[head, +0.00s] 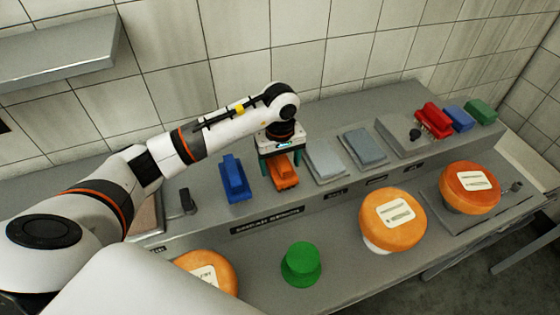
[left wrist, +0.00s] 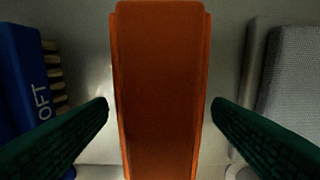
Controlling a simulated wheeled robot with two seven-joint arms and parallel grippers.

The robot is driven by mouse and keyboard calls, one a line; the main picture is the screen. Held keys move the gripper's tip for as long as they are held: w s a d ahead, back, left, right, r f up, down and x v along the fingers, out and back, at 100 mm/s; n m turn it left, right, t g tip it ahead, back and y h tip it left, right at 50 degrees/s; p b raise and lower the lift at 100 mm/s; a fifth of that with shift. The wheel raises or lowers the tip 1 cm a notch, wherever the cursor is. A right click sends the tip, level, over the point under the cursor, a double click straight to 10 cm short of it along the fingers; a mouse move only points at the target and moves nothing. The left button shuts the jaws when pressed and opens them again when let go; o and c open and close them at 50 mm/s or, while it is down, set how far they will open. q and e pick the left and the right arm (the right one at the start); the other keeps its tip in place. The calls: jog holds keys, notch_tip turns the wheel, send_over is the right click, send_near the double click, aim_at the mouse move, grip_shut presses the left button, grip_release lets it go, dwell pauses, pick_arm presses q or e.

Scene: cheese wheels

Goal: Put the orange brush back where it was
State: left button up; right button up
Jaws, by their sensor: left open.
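The orange brush (head: 285,176) lies on the raised grey shelf of the bench, between a blue brush (head: 234,179) and a light grey pad (head: 325,159). My left gripper (head: 281,161) is over the orange brush, pointing down. In the left wrist view the orange brush (left wrist: 160,90) fills the middle, and the green fingers of my left gripper (left wrist: 160,112) stand open on either side of it, with a gap to each side. My right gripper is not in view.
The blue brush (left wrist: 20,80) stands close on the left, the grey pad (left wrist: 290,85) on the right. Orange cheese wheels (head: 393,218) and a green object (head: 301,264) stand on the lower bench. Red, blue and green items (head: 458,118) sit at the far right. A wall shelf (head: 60,47) hangs upper left.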

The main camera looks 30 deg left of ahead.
aim_at(280, 157)
pick_arm(q)
jog(key=shift+r, duration=0.15)
jog(key=shift+w+r, duration=0.1)
jog(key=shift+r, duration=0.2)
notch_tip(280, 157, up, 10)
jog(key=b, duration=0.3)
jog(key=shift+b, duration=0.3)
jog(key=shift+r, duration=0.7)
jog(key=shift+f, duration=0.1)
